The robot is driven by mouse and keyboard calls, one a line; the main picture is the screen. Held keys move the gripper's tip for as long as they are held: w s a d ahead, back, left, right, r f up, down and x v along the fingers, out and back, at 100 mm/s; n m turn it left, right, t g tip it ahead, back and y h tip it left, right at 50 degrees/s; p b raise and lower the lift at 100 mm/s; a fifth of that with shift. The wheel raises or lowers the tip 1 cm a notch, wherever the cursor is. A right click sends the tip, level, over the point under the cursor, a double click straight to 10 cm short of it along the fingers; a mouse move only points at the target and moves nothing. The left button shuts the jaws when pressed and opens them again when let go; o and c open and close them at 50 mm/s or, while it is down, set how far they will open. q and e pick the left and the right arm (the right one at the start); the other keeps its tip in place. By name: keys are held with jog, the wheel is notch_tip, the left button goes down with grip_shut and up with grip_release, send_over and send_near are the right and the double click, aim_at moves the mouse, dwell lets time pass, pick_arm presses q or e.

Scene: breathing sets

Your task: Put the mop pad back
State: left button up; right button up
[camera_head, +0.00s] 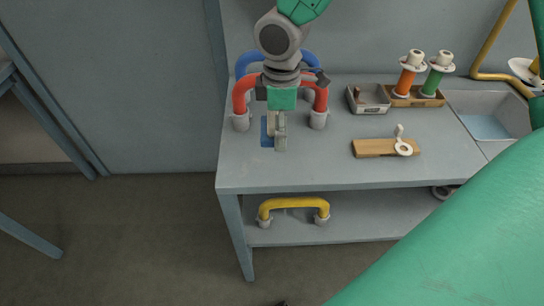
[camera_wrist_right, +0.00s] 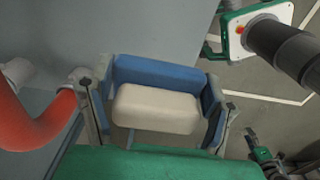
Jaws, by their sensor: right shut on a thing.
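The mop pad (camera_wrist_right: 156,108) is a cream block with a blue backing, held between the two fingers of my right gripper (camera_wrist_right: 155,112) in the right wrist view. In the head view my right gripper (camera_head: 278,128) is over the left part of the grey table, in front of the red hose. Only a little of the blue and cream pad (camera_head: 266,132) shows there, the rest hidden by the gripper. A dark and green gripper-like part, seemingly my left gripper (camera_wrist_right: 262,154), shows at the lower right of the wrist view; its jaws are unclear.
Red (camera_head: 241,98) and blue (camera_head: 247,60) hoses stand close around my right gripper. A grey tray (camera_head: 368,108), a wooden board (camera_head: 375,148) and a rack with orange and green handles (camera_head: 414,99) are to the right. A yellow hose (camera_head: 293,202) lies on the lower shelf.

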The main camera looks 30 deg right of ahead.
aim_at(274, 117)
jog(key=f, duration=0.2)
jog(key=a+f, duration=0.1)
jog(key=a+f+b, duration=0.1)
jog(key=f, duration=0.1)
jog(key=shift+w+f, duration=0.1)
jog(key=shift+f, duration=0.6)
jog(key=f, duration=0.1)
jog(key=d+f, duration=0.1)
jog(key=f, duration=0.1)
jog(key=shift+d+f, duration=0.1)
jog(key=shift+d, duration=0.2)
jog(key=shift+a, duration=0.2)
jog(key=o, duration=1)
jog(key=shift+a, duration=0.4)
jog(key=shift+d+r, duration=0.15)
jog(key=shift+r, duration=0.1)
jog(key=r, duration=0.3)
jog(key=shift+d+r, duration=0.35)
jog(key=shift+d, duration=0.05)
jog(key=r, duration=0.4)
jog(key=r+p, duration=0.1)
jog(key=r, duration=0.1)
jog(key=shift+a+r, duration=0.45)
jog(key=shift+r, duration=0.65)
pick_arm(q)
jog(key=shift+a, duration=0.6)
